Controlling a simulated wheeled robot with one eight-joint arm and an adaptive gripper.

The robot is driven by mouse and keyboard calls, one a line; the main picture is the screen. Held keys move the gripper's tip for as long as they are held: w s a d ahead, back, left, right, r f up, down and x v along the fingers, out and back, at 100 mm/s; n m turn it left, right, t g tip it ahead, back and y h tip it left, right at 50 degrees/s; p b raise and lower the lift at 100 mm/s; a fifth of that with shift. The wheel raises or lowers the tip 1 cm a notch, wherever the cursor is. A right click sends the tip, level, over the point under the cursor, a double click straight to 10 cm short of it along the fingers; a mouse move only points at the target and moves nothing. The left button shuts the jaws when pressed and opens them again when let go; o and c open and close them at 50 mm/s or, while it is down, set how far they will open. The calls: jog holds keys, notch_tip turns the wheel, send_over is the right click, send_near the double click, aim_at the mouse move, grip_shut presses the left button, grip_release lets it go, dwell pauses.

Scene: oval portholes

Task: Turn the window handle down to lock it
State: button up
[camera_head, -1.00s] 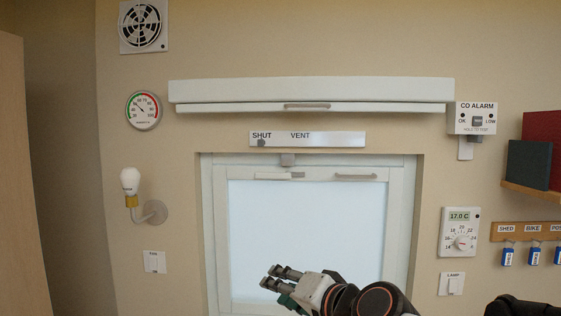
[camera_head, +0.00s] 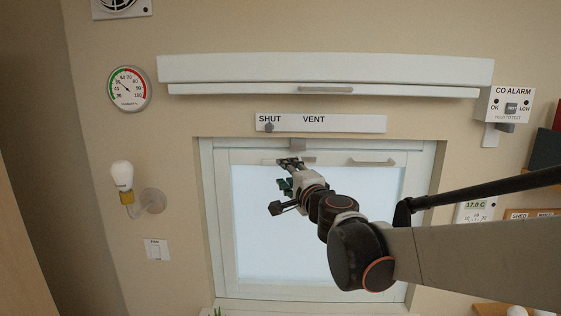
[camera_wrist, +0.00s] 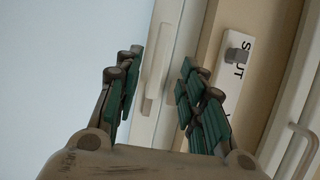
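The window handle (camera_head: 307,159) is a small, pale bar lying level along the top rail of the white window frame (camera_head: 428,200). In the head view my gripper (camera_head: 290,163) is in front of it and hides part of it. In the wrist view, which is turned sideways, the handle (camera_wrist: 157,75) shows as a pale bar between my two spread fingers. My gripper (camera_wrist: 161,68) is open, with nothing held. I cannot tell how deep the fingertips are around the handle or whether they touch it.
A fixed pull bar (camera_head: 372,162) is right of the handle on the same rail. Above are a SHUT/VENT strip (camera_head: 350,123) with a grey knob (camera_head: 269,127) at SHUT, and a white box with a grip bar (camera_head: 325,89). A wall lamp (camera_head: 123,178) is at the left.

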aim_at(276, 165)
jog(key=p+x, duration=0.1)
jog(key=x, duration=0.8)
jog(key=shift+w+a, duration=0.1)
jog(key=shift+w, duration=0.2)
grip_shut()
